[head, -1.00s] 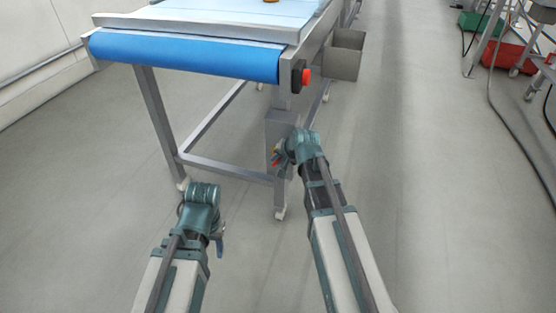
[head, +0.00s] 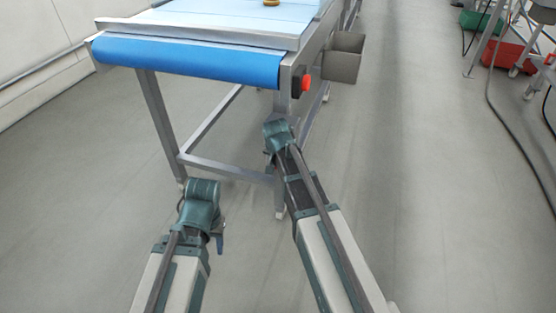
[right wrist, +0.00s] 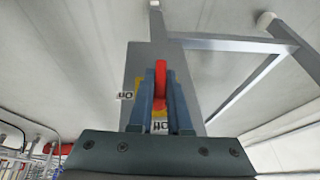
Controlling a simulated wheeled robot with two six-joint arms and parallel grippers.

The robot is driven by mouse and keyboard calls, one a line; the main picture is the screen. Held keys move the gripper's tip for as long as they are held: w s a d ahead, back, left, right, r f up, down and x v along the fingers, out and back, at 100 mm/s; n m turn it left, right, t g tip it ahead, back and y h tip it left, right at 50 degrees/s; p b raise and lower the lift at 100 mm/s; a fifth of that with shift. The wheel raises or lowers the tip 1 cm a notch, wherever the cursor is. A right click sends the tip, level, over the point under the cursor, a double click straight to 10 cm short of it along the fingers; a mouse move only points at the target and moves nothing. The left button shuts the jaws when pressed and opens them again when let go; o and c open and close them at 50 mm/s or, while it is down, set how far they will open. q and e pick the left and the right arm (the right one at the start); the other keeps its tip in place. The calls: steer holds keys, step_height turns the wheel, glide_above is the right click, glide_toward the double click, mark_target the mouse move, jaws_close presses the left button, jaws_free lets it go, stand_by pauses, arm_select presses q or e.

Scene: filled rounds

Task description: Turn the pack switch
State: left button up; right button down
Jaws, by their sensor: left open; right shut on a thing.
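The pack switch's red handle (right wrist: 160,76) sits on a yellow plate on a grey box (right wrist: 138,62), seen in the right wrist view. My right gripper (right wrist: 160,98) is shut on the red handle, its two blue fingers on either side of it. The handle lies in line with the fingers. Small printed labels (right wrist: 125,95) are beside and below the handle. In the head view my right arm hides the switch and most of the box at the conveyor leg. My left gripper (head: 219,243) is open and empty, low at the left over the floor.
The conveyor with a blue belt end (head: 190,62) stands ahead. A red button (head: 306,83) is on its right corner, with a grey bin (head: 344,65) beyond. Its frame legs (head: 160,125) are near both arms. The floor at right is clear up to a dark hose (head: 505,130).

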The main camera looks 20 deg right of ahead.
steer(key=shift+g+h, duration=0.4)
steer(key=shift+h, duration=0.1)
steer(key=c, duration=0.9)
jaws_free()
steer(key=shift+o, duration=0.2)
steer(key=p+v, duration=1.3)
steer(key=shift+a+r, duration=0.25)
steer(key=shift+r, duration=0.1)
